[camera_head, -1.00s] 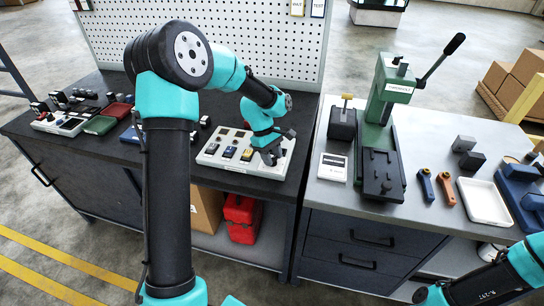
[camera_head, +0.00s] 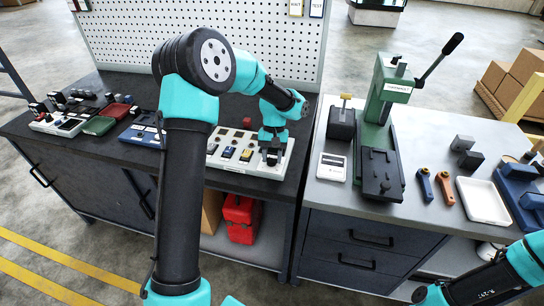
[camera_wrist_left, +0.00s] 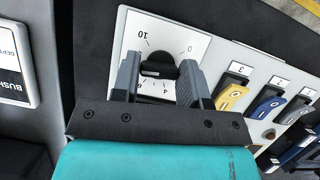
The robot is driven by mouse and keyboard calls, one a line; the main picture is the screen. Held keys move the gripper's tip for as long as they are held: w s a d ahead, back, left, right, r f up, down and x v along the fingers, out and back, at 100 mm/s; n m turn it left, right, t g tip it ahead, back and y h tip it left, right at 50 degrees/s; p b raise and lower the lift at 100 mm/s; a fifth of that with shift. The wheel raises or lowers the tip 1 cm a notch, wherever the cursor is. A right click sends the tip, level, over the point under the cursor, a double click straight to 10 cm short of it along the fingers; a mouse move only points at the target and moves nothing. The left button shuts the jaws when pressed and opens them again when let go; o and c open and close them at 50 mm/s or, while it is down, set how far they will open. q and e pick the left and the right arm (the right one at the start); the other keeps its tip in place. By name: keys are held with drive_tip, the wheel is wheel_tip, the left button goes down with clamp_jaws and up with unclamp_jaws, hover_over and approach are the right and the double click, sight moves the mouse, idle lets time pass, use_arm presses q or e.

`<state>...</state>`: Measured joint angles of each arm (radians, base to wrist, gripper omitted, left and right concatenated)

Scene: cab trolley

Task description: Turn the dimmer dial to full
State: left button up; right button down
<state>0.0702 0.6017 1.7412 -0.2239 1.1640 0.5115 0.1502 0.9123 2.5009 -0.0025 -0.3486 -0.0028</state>
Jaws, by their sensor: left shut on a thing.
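The dimmer dial is a black round knob (camera_wrist_left: 160,68) with a raised grip bar, on a white scale plate (camera_wrist_left: 146,30) in the left wrist view. The numbers 10, 0, 4 and 6 show around it; I cannot tell where the knob points. My left gripper (camera_wrist_left: 158,76) has a finger on each side of the knob and is shut on it. In the head view, my left gripper (camera_head: 271,156) is at the right end of the white switch panel (camera_head: 228,168) and hides the dial. My right gripper is out of view.
Several rocker switches, one with a yellow lever (camera_wrist_left: 232,97), sit beside the dial. A red button (camera_head: 247,122) is behind the gripper. A blue device (camera_head: 143,137) lies left of the panel. A green press (camera_head: 383,100) stands on the grey bench to the right.

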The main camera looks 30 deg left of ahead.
use_arm(q)
drive_tip(key=m+y, duration=0.2)
drive_tip(key=m, duration=0.3)
drive_tip(key=shift+d+m, duration=0.1)
drive_tip(key=shift+m, duration=0.2)
drive_tip(key=m+y, duration=0.2)
drive_tip(key=m, duration=0.2)
drive_tip(key=shift+m, duration=0.3)
drive_tip(key=o, duration=0.6)
drive_tip(key=shift+o, duration=0.2)
drive_tip(key=v, duration=1.7)
drive_tip(key=shift+s+d+r, duration=0.15)
drive_tip(key=shift+s+r, duration=0.1)
